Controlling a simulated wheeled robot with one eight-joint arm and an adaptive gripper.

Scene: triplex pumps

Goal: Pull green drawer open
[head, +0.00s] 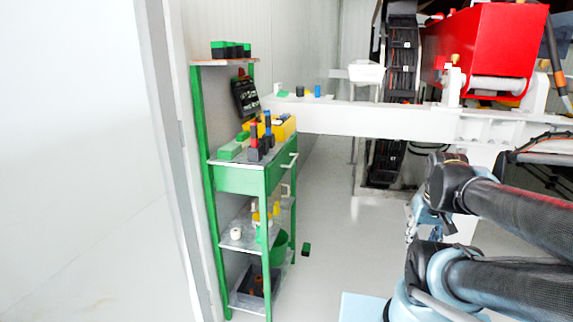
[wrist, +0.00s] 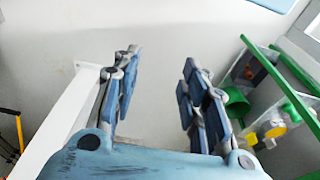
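The green drawer (head: 238,179) sits under the top surface of a green-framed shelf unit at the left in the head view. My gripper (head: 415,218) is well to the right of the unit in the head view, partly hidden by my arm. In the wrist view my gripper (wrist: 158,85) has its two fingers wide apart with nothing between them. The shelf unit's green frame (wrist: 285,85) shows at the right of the wrist view; the drawer handle is not clear there.
Red and blue tools and a yellow box (head: 284,128) stand on the unit. A white beam (head: 380,121) runs right behind it. A small green and black block (head: 306,249) lies on the floor. The floor (head: 335,225) between unit and arm is otherwise clear.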

